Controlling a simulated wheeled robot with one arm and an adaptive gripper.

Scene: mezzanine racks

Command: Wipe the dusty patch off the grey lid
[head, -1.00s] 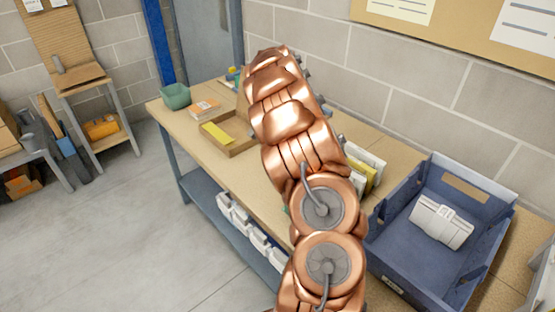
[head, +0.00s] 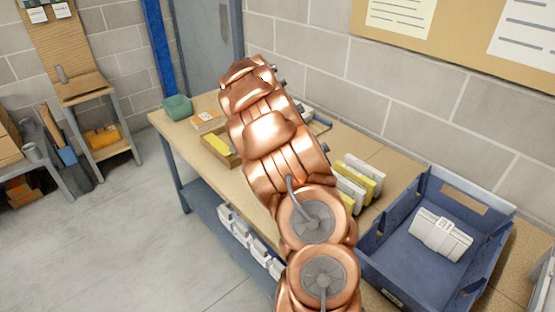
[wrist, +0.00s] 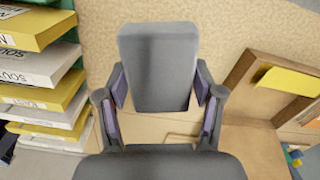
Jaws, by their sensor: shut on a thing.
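In the wrist view my gripper (wrist: 160,98) is shut on a smooth grey block (wrist: 158,65), with a dark finger pad against each side. The block stands out ahead of the fingers over the tan bench top. I cannot tell from its shape what the block is, or whether it touches the bench. No grey lid and no dusty patch can be made out in either view. In the head view my copper arm hides the gripper and the bench area behind it.
Yellow and white labelled boxes (wrist: 40,85) are stacked left of my gripper. A wooden tray (head: 222,150) with a yellow item lies left of my arm. A blue crate (head: 385,255) holding a white item (head: 440,233) stands at the right. A green bin (head: 177,107) sits at the far end.

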